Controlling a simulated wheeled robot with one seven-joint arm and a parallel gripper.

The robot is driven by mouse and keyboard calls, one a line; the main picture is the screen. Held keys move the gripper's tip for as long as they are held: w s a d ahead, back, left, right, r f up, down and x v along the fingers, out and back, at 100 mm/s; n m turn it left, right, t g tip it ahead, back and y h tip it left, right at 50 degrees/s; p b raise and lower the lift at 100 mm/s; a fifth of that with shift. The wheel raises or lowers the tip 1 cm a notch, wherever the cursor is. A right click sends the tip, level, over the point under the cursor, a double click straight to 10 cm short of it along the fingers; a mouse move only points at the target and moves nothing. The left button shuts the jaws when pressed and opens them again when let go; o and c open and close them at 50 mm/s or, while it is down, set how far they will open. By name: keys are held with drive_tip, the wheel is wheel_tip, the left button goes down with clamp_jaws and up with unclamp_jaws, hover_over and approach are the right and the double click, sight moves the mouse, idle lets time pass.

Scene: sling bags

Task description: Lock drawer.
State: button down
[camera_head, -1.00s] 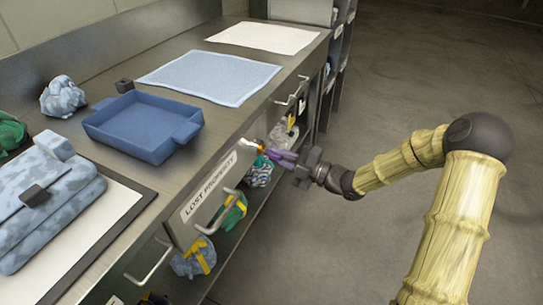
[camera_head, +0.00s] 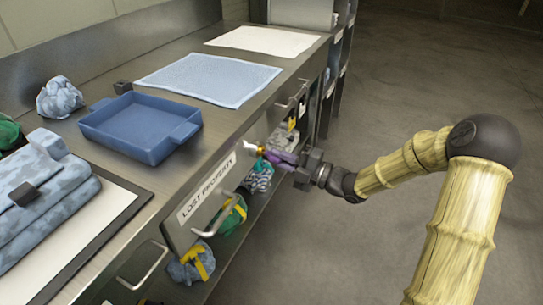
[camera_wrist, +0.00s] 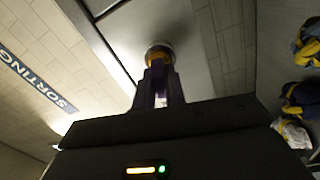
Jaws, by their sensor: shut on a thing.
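The drawer (camera_head: 194,216) labelled "LOST PROPERTY" is under the steel counter, with a bar handle (camera_head: 219,216) on its front. It looks shut, but I cannot tell whether it is fully flush. A small silver and yellow lock piece (camera_head: 252,148) is at the upper right of the drawer front. My gripper (camera_head: 270,155), with purple fingers, is shut on this piece. In the wrist view, my gripper (camera_wrist: 159,78) has its fingertips against the round, orange-ringed lock piece (camera_wrist: 159,52) at the grey panel. The fingers hide how far it is turned.
On the counter are a blue tray (camera_head: 140,127), a pale blue mat (camera_head: 210,78), a white sheet (camera_head: 262,40) and a blue camouflage bag (camera_head: 40,190). Several bags, one grey with a yellow strap (camera_head: 190,265), sit on the shelf below. The floor (camera_head: 420,80) to the right is clear.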

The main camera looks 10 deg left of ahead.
drive_tip(key=shift+f+n+b, duration=0.1)
drive_tip(key=shift+n+b, duration=1)
drive_tip(key=shift+b, duration=0.45)
drive_tip(key=c, duration=0.7)
unclamp_jaws()
drive_tip(key=shift+d, duration=0.15)
drive_tip(key=shift+v, duration=3.4)
